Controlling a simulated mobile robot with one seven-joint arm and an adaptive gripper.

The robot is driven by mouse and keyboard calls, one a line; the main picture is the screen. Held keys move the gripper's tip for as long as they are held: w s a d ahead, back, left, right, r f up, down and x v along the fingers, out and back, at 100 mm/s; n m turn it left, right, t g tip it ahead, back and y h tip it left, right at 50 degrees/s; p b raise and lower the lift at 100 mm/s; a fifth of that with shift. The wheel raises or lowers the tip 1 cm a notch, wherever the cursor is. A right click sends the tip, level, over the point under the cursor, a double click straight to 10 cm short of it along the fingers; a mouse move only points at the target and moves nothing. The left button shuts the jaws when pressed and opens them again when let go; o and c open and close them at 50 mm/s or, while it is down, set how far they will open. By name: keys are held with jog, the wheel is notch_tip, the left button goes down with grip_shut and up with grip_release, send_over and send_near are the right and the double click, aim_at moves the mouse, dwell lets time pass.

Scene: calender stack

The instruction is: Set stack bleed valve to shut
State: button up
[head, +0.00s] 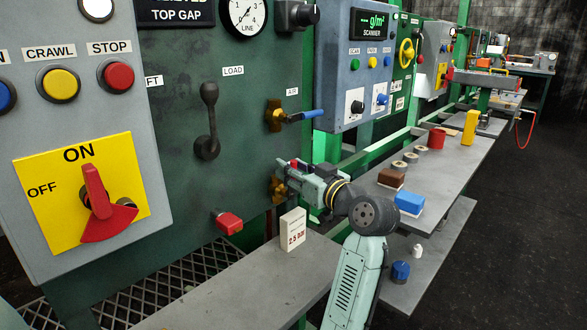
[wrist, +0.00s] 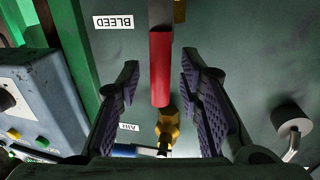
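The bleed valve's red lever handle (wrist: 160,70) runs up and down in the wrist view, with a grey shank and part of a brass body (wrist: 179,10) at the top edge. The BLEED label (wrist: 113,22) is upside down beside it. My gripper (wrist: 159,72) is open, with one finger on each side of the red handle and visible gaps to both. In the head view my gripper (head: 284,172) is at the green panel, below the AIR valve, and partly covers the brass bleed valve (head: 277,190). Most of the red handle is hidden there.
The AIR valve (head: 275,115) with its blue lever (head: 303,116) sits just above my gripper. The LOAD crank (head: 208,120) is to its left. A white card (head: 293,230) stands on the grey shelf (head: 245,285) below. A red knob (head: 228,222) juts out at lower left.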

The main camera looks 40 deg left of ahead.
grip_shut()
dwell(0.7)
